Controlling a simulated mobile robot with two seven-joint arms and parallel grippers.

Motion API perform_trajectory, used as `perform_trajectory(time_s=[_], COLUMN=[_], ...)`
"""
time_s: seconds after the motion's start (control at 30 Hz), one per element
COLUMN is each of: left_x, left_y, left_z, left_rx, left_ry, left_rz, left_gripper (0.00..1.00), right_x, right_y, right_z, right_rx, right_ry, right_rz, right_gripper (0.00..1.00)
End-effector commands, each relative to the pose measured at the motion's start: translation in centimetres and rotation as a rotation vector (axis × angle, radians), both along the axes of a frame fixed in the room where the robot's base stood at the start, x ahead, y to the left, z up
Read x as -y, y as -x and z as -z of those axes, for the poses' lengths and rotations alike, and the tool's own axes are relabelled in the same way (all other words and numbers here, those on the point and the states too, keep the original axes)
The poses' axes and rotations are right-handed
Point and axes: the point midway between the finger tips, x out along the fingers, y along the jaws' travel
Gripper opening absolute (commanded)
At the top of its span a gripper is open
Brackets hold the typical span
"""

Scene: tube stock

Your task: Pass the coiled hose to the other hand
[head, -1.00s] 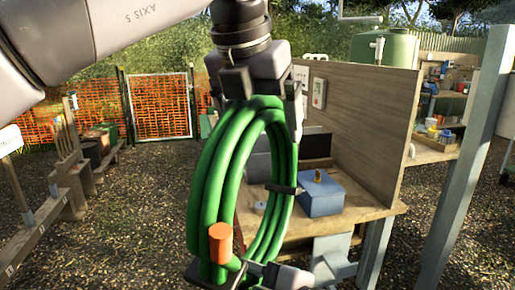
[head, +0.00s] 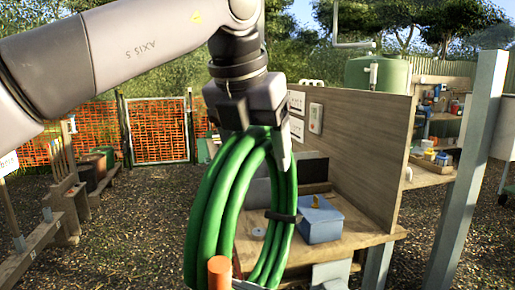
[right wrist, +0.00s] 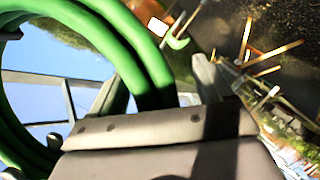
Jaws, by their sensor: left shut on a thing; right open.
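The coiled green hose (head: 207,215) hangs upright below my left gripper (head: 252,135) in the head view. That gripper is shut on the top of the coil. An orange end piece (head: 219,272) shows at the coil's lower part, and a dark band (head: 283,216) crosses its right side. The bottom of the coil is cut off by the frame. In the right wrist view the hose (right wrist: 140,55) passes between the fingers of my right gripper (right wrist: 155,78), which is open. I cannot tell whether it touches them.
A wooden workbench (head: 345,240) with a tall back panel (head: 362,150) stands behind the coil. A blue box (head: 320,222) sits on it. A grey post (head: 470,170) stands at the right. Open gravel (head: 130,240) lies at the left.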

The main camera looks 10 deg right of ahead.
Motion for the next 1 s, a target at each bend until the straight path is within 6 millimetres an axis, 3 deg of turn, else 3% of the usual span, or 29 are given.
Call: perform_trajectory(time_s=[0.23, 0.47, 0.57, 0.7, 1.0], left_x=[0.0, 0.0, 0.0, 0.0, 0.0], left_y=[0.0, 0.0, 0.0, 0.0, 0.0], left_z=[-0.2, -0.2, -0.2, -0.2, -0.2], left_rx=[0.003, 0.003, 0.003, 0.003, 0.003], left_ry=[0.003, 0.003, 0.003, 0.003, 0.003], left_rz=[-0.001, -0.001, -0.001, -0.001, -0.001], left_gripper=[0.06, 0.06, 0.06, 0.06, 0.06], right_x=[1.7, 5.9, 7.9, 10.7, 14.1], right_y=[1.2, 3.4, 4.2, 4.5, 6.2], right_z=[1.1, 3.1, 4.9, 10.2, 21.4], right_rx=[0.11, 0.365, 0.407, 0.255, -0.223], right_ry=[-0.069, 0.009, 0.036, -0.022, -0.254], right_rz=[-0.03, -0.003, 0.046, 0.165, 0.443], right_gripper=[0.79, 0.79, 0.79, 0.79, 0.79])
